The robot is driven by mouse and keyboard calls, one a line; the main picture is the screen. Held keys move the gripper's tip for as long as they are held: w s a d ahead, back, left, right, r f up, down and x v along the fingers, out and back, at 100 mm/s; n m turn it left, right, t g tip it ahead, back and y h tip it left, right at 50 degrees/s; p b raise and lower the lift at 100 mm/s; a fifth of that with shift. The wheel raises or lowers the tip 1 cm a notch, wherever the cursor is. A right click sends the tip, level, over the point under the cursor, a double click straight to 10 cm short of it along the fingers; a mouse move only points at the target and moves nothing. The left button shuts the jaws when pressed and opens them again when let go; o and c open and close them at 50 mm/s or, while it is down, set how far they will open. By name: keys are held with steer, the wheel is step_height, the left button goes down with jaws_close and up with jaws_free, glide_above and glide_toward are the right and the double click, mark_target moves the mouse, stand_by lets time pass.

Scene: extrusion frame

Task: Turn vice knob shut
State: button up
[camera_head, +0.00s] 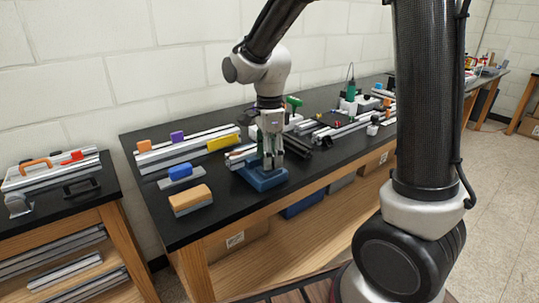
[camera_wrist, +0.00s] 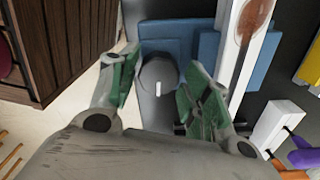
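The blue vice (camera_head: 264,180) sits on the black bench top near its front edge; it also shows in the wrist view (camera_wrist: 180,30). Its round dark grey knob (camera_wrist: 158,72) has a short white mark that points toward the bottom of the wrist picture. My gripper (camera_wrist: 160,82) is open, with one green-padded finger on each side of the knob and visible gaps. I cannot tell how deep the fingertips reach. In the head view my gripper (camera_head: 271,160) points down over the vice and hides the knob. A pale bar (camera_wrist: 246,50) lies along the vice's right side in the wrist view.
An orange-topped block (camera_head: 190,199) and a blue block (camera_head: 180,174) stand left of the vice. Long aluminium extrusions (camera_head: 180,149) lie behind them. The front left corner is clear.

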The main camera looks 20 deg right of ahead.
steer(key=shift+o, duration=0.2)
step_height(320, 180, up, 12)
stand_by(0.5)
